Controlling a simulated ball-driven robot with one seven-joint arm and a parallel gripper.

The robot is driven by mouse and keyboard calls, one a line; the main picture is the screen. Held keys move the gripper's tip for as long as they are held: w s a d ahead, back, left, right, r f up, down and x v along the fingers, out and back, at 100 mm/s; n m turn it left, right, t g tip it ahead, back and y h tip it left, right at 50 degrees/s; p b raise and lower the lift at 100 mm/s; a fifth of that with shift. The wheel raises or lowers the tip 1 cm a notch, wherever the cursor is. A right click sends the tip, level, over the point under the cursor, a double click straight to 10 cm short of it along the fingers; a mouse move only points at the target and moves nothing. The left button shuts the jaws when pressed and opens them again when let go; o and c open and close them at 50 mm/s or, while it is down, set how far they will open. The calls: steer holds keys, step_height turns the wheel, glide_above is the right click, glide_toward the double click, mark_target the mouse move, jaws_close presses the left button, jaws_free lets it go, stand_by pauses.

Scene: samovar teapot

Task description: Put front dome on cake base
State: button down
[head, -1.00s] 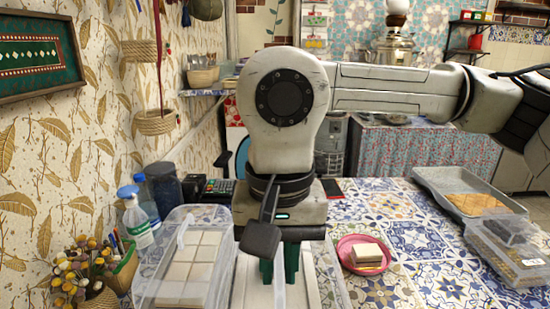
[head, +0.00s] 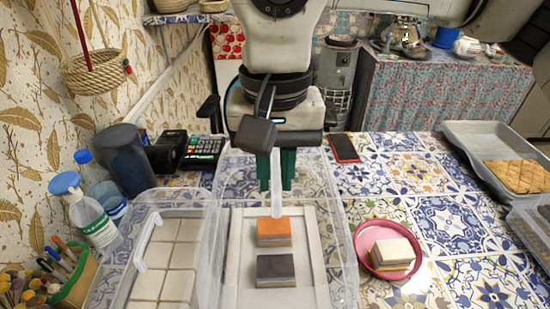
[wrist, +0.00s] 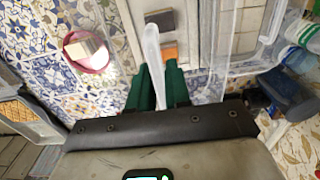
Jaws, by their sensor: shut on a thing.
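My gripper (head: 276,170) has green fingers shut on the pale handle (head: 275,195) of the clear front dome (head: 347,245). In the wrist view, the handle (wrist: 153,65) runs up from between the fingers (wrist: 159,85). The cake base (head: 312,265) is a white tray with an orange cake piece (head: 273,231) and a dark cake piece (head: 275,269). The dome's see-through walls appear around and over the base. I cannot tell whether its rim touches the table or hangs above it.
A second clear dome with a handle (head: 140,250) covers white cake squares (head: 172,255) close on the left. A pink plate (head: 361,250) with a layered cake slice stands right. A grey baking tray (head: 475,155) is far right. Bottles and a card terminal (head: 204,147) stand back left.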

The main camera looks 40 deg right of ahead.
step_height(320, 180, down, 13)
steer(key=b, duration=0.9)
steer(key=shift+b, duration=0.4)
steer(key=shift+s+f+b, duration=0.1)
steer(key=shift+f+b, duration=0.35)
steer(key=shift+b, duration=0.25)
stand_by(1.0)
steer(key=c, duration=1)
jaws_free()
step_height(320, 180, up, 11)
steer(key=shift+f+p, duration=0.1)
steer(key=shift+p, duration=1.05)
